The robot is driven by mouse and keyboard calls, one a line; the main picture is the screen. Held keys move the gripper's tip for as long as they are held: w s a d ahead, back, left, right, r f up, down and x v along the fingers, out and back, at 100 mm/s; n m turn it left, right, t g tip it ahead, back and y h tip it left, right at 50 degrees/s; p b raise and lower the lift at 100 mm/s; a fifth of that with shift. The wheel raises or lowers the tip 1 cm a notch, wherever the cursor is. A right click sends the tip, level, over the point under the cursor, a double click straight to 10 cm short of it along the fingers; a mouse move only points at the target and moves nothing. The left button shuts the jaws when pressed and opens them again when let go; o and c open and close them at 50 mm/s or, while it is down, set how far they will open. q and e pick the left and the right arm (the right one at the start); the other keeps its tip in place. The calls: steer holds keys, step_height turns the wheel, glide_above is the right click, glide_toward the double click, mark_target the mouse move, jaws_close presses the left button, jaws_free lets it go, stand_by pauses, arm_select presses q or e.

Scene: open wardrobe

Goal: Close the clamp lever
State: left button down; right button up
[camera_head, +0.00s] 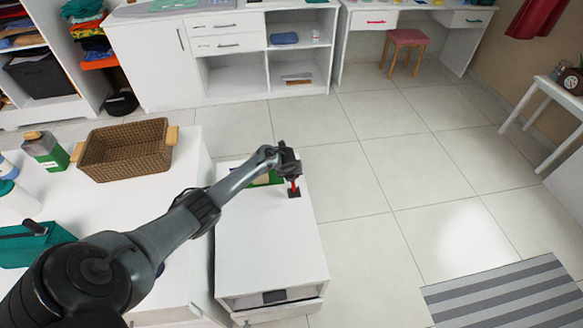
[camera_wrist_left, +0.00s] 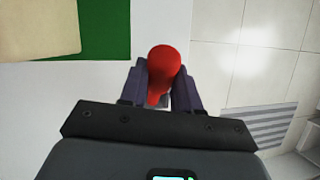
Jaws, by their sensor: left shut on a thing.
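My left gripper (camera_head: 288,163) is over the clamp, at the lever's upper end. In the left wrist view the red lever (camera_wrist_left: 162,72) is between the two fingers of my left gripper (camera_wrist_left: 161,84), which is shut on it. The lever looks roughly upright in the head view; its exact angle is hard to tell. The gripper hides its top, and most of the clamp body is hidden in the wrist view.
A green board with a beige piece (camera_head: 264,179) lies beside the clamp, partly behind my arm. It also shows in the left wrist view (camera_wrist_left: 105,25). A wicker basket (camera_head: 125,150) and bottles stand on the left counter. Open tiled floor lies to the right.

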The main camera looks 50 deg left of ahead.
arm_select(q)
steer(key=shift+s+d+r+t+y+p, duration=0.25)
steer(key=shift+d+r+t+y+p, duration=0.15)
steer(key=shift+y+p, duration=0.3)
steer(key=shift+d+y, duration=0.1)
steer(key=shift+y, duration=0.3)
steer(key=shift+d, duration=0.1)
steer(key=c, duration=0.8)
jaws_free()
steer(key=shift+s, duration=0.1)
